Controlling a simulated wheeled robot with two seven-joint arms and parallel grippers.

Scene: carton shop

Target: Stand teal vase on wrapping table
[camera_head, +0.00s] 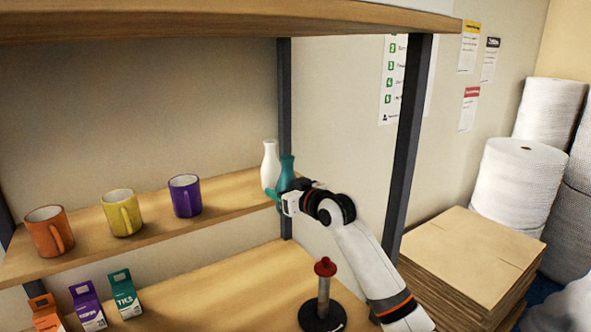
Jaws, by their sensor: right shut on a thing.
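The teal vase (287,166) stands upright at the right end of the middle shelf, beside a white vase (269,163) that partly overlaps it in view. My right gripper (279,197) reaches in from the right and is shut on the teal vase near its lower part. The gripper and wrist hide some of the vase, so I cannot tell whether its base touches the shelf board. My left gripper is not in view. I cannot make out a wrapping table.
An orange mug (44,232), a yellow mug (119,215) and a purple mug (184,195) stand on the middle shelf (150,228). Dark shelf posts flank my right arm. Below are small cartons (86,304) and a red-knobbed stand (323,296). Flat cardboard (478,250) is stacked at right.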

